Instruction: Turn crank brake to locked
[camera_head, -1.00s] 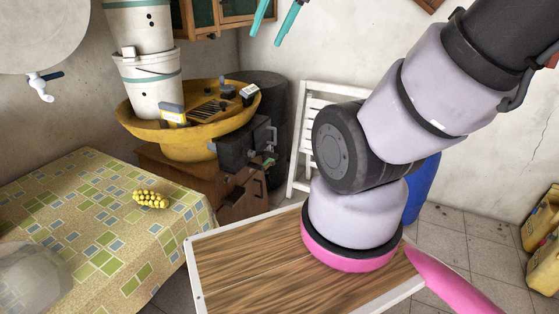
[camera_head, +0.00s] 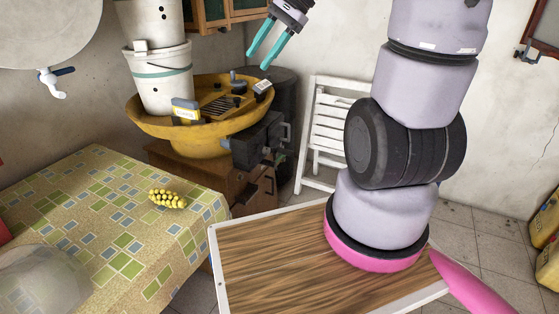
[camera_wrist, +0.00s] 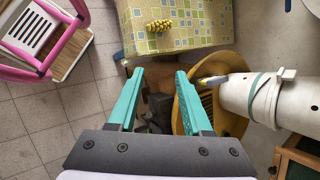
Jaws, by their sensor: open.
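My gripper (camera_head: 258,64) hangs high in front of the back wall in the head view. Its two teal fingers are apart and empty. In the wrist view, my gripper (camera_wrist: 160,72) looks down with its fingers open. A dark box-like mechanism (camera_head: 250,145) with small levers or handles stands at the right side of the yellow basin, below my gripper. It shows partly between my fingers in the wrist view (camera_wrist: 158,104). I cannot tell for certain which part is the crank brake, nor its setting. My gripper touches nothing visible.
A patterned table (camera_head: 100,215) with a yellow fruit cluster (camera_head: 167,199) stands at the left. A white tap with a blue lever (camera_head: 56,80) is on the left wall.

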